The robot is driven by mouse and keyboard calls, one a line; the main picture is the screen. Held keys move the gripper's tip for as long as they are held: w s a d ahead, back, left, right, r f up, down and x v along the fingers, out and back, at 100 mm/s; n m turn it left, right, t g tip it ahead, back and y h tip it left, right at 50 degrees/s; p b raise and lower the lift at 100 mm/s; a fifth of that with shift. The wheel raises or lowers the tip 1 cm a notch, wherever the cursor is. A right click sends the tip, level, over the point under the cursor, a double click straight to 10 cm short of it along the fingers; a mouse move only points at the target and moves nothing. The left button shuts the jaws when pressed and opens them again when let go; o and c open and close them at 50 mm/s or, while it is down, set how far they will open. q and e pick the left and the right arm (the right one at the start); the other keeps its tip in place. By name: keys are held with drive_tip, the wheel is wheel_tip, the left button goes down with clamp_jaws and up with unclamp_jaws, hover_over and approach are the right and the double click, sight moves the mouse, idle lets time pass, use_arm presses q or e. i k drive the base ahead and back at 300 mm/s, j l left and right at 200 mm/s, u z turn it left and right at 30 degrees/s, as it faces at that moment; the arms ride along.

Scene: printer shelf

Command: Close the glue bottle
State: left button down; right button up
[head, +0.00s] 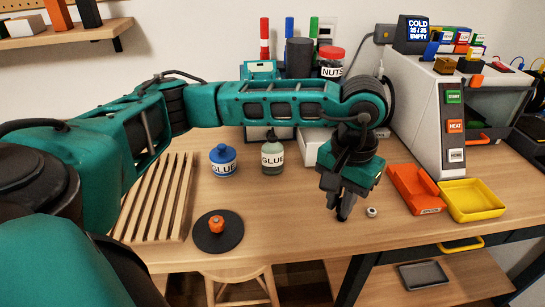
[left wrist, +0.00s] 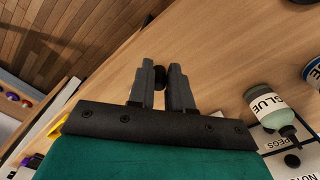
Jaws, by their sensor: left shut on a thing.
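The glue bottle (head: 272,158) is grey-green with a white GLUE label and stands upright on the table. The fingers partly hide this piece. My right gripper is not in view.
A blue GLUE jar (head: 222,161) stands left of the bottle. A black disc (head: 219,236) with an orange knob, a wooden rack (head: 160,197), a small metal nut (head: 371,212), and orange (head: 414,187) and yellow (head: 472,200) trays lie around. The table's front middle is clear.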

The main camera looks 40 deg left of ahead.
sight(271, 151)
drive_tip(key=k+u, duration=0.1)
drive_tip(key=u, duration=0.25)
drive_tip(key=k+u, duration=0.15)
drive_tip(key=u, duration=0.2)
drive_tip(key=k+j+u, duration=0.1)
drive_tip(key=u, duration=0.25)
